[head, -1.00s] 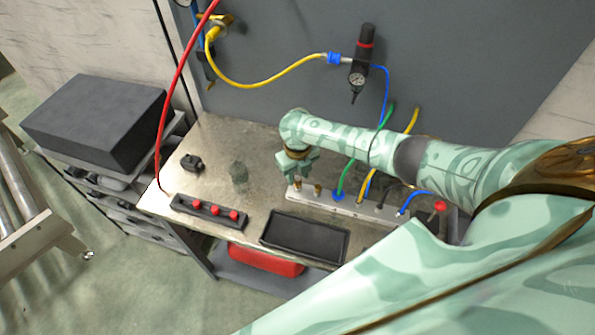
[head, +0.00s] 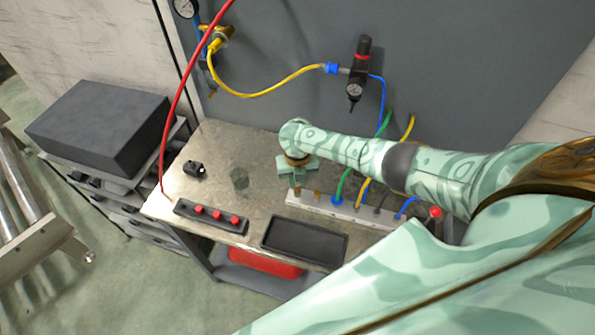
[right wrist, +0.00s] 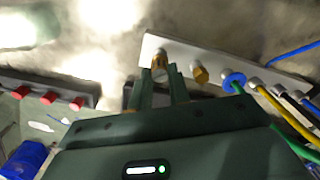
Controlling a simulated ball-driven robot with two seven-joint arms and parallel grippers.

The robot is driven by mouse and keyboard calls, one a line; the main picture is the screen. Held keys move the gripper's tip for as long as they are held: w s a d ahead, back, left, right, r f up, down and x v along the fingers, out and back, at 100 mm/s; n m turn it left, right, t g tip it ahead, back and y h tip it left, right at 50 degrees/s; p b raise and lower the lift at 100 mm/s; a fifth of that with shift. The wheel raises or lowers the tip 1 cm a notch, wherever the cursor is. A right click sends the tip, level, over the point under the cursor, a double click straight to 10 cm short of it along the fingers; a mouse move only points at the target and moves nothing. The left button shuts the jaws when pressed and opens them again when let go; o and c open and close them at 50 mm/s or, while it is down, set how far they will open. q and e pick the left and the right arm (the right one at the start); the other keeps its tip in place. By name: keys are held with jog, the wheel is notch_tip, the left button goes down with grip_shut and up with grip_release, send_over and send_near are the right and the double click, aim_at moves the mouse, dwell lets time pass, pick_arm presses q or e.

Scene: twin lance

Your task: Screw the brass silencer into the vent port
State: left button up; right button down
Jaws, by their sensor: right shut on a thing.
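My right gripper (head: 297,188) is over the left end of a pale manifold block (head: 345,208). In the right wrist view its fingers (right wrist: 162,76) are shut on a small brass piece (right wrist: 159,60), apparently the brass silencer, at the block's left end. The fingers hide part of the piece and the port below it. I cannot tell how deep it sits. A second brass fitting (right wrist: 200,73) stands just to its right on the block. My left gripper is not in view.
Green, yellow and blue hoses rise from the block's right part. A black tray (head: 305,243), a strip with red knobs (head: 211,217) and a small black part (head: 194,169) lie on the metal bench. A red hose (head: 173,110) hangs at the left.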

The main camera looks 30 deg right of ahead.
jog(key=m+p, duration=0.1)
jog(key=m, duration=0.3)
jog(key=m+p, duration=0.1)
jog(key=m, duration=0.4)
jog(key=shift+a+r+p, duration=0.1)
jog(key=shift+r+p, duration=0.1)
jog(key=shift+p, duration=0.15)
jog(key=m+p, duration=0.1)
jog(key=m, duration=0.4)
jog(key=shift+f, duration=0.15)
jog(key=m, duration=0.3)
jog(key=shift+f, duration=0.15)
jog(key=c, duration=1.5)
grip_release()
jog(key=shift+o, duration=0.2)
